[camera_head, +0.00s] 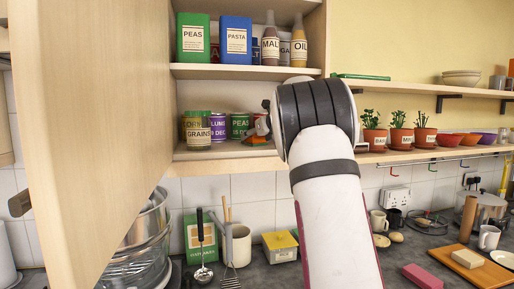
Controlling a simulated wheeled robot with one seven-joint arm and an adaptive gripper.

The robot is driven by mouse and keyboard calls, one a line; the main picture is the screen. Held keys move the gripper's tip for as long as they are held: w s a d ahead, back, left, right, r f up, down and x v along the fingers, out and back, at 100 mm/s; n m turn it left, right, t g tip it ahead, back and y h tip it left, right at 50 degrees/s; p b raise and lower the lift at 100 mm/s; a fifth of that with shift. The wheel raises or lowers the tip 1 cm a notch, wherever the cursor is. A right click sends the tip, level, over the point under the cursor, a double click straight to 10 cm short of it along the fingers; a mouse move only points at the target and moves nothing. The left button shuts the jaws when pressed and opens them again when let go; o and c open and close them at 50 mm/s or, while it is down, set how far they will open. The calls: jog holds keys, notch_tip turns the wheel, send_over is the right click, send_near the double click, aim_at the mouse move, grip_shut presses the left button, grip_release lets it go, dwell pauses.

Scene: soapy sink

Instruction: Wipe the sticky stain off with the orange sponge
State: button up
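My arm reaches up into the open wall cabinet, and its wrist covers the right part of the lower shelf (225,153). My gripper (260,126) shows only as a small dark part left of the wrist, just above that shelf. A small orange patch (257,139) shows right under the gripper, at shelf level. It may be the orange sponge, but it is too small and hidden to be sure. I cannot tell whether the fingers are open or shut on it. No sticky stain can be made out; part of the shelf is behind my arm.
Several cans, one a grains can (198,130), stand on the lower shelf left of my gripper. The open cabinet door (95,130) fills the left. Boxes and bottles stand on the upper shelf. Potted herbs (400,134) are at the right. The counter below holds utensils and a pink block (422,277).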

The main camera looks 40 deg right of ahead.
aim_at(257, 139)
jog(key=shift+s+a+f+p, duration=0.1)
jog(key=shift+s+a+p, duration=0.35)
jog(key=shift+s, duration=0.7)
jog(key=shift+s+a+f+p, duration=0.1)
jog(key=shift+s+a, duration=0.55)
jog(key=shift+s, duration=0.45)
jog(key=shift+s+a+r+p, duration=0.15)
jog(key=shift+s+a, duration=0.2)
jog(key=shift+s, duration=0.35)
jog(key=shift+s+a+p, duration=0.1)
jog(key=shift+s+a, duration=0.25)
jog(key=shift+s, duration=0.35)
jog(key=shift+s+a+r+p, duration=0.15)
jog(key=shift+s+a, duration=0.2)
jog(key=shift+s, duration=0.35)
jog(key=shift+r+p, duration=1.75)
jog(key=shift+r, duration=0.5)
jog(key=shift+r, duration=0.1)
jog(key=shift+r+p, duration=0.7)
jog(key=shift+r, duration=1.2)
